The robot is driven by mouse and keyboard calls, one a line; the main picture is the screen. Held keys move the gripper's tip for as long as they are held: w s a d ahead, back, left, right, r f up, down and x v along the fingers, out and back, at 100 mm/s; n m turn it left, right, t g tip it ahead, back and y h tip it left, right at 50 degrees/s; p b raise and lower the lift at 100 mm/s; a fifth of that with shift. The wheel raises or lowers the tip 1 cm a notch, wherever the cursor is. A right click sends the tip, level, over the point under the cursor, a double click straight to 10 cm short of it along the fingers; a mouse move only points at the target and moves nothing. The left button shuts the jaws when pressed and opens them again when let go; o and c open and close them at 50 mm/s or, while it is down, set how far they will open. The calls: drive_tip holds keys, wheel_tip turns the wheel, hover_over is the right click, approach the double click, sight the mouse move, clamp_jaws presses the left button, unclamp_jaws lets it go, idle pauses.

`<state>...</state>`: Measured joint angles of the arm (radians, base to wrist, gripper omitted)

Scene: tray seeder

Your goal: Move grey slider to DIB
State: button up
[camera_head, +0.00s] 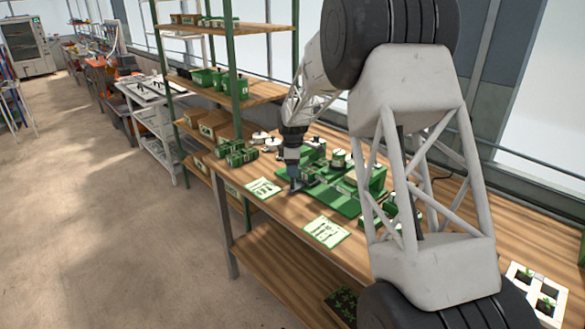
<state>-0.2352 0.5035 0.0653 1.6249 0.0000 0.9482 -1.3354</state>
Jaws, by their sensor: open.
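My gripper (295,186) points down at the left edge of the green seeder base (338,203) on the wooden bench. Its fingers are small and dark in this view, close to or touching a low part at that edge. I cannot make out the grey slider apart from the gripper, and the DIB mark is too small to read. Green blocks and round white-topped parts stand on the back of the base. My arm hides part of its right side.
Two printed cards, a left one (263,188) and a right one (327,231), lie along the front edge of the bench (277,224). Green boxes (238,155) stand left of the gripper, near a loaded shelf rack (262,92). A white seedling tray (536,290) sits at the right.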

drive_tip(key=shift+c, duration=0.5)
clamp_jaws()
drive_tip(key=w+a, duration=0.7)
drive_tip(key=shift+w+a+r, duration=0.15)
drive_tip(key=shift+w+a, duration=0.05)
drive_tip(key=shift+w, duration=0.05)
drive_tip(key=shift+o, duration=0.5)
unclamp_jaws()
wheel_tip(320, 180, up, 8)
drive_tip(key=shift+f, duration=0.2)
